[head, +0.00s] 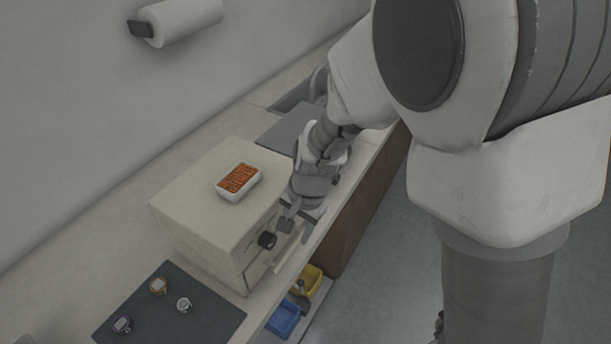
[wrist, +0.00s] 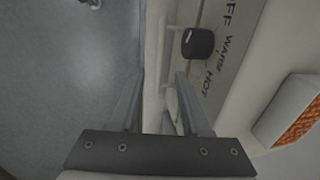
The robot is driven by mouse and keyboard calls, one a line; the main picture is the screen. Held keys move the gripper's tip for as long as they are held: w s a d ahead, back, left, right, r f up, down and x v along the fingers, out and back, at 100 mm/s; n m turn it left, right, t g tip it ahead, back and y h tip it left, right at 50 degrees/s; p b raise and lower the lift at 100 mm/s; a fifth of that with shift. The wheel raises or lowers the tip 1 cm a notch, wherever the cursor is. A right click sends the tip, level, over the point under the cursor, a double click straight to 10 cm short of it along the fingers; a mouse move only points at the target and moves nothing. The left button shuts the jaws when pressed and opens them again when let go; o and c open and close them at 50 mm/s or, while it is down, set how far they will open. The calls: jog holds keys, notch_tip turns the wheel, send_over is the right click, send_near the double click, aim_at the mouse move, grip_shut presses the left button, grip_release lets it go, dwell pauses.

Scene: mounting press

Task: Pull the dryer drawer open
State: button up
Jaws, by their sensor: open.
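The dryer (head: 205,215) is a cream box on the bench. Its front faces right in the head view, with a black knob (head: 267,240). A pale handle bar (head: 287,254) stands out from the front, beside the knob. In the wrist view the knob (wrist: 198,42) sits by the lettering OFF, WARM, HOT. My gripper (head: 292,214) is at the dryer's front; in the wrist view its two fingers (wrist: 158,95) are apart, with the pale handle (wrist: 163,58) seen between and beyond them. I see nothing held. Contact with the handle cannot be told.
A white dish of orange pieces (head: 239,182) stands on the dryer. A dark mat (head: 200,318) with small round pieces lies on the bench in front. Blue (head: 283,318) and yellow (head: 309,284) bins are below the bench edge. The floor at right is clear.

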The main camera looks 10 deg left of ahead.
aim_at(290, 250)
jog(key=f, duration=0.2)
jog(key=a+f, duration=0.1)
jog(key=f, duration=0.2)
jog(key=f+b, duration=0.1)
jog(key=f, duration=0.2)
jog(key=shift+w+a, duration=0.25)
jog(key=shift+w, duration=0.1)
grip_shut()
dwell(0.9)
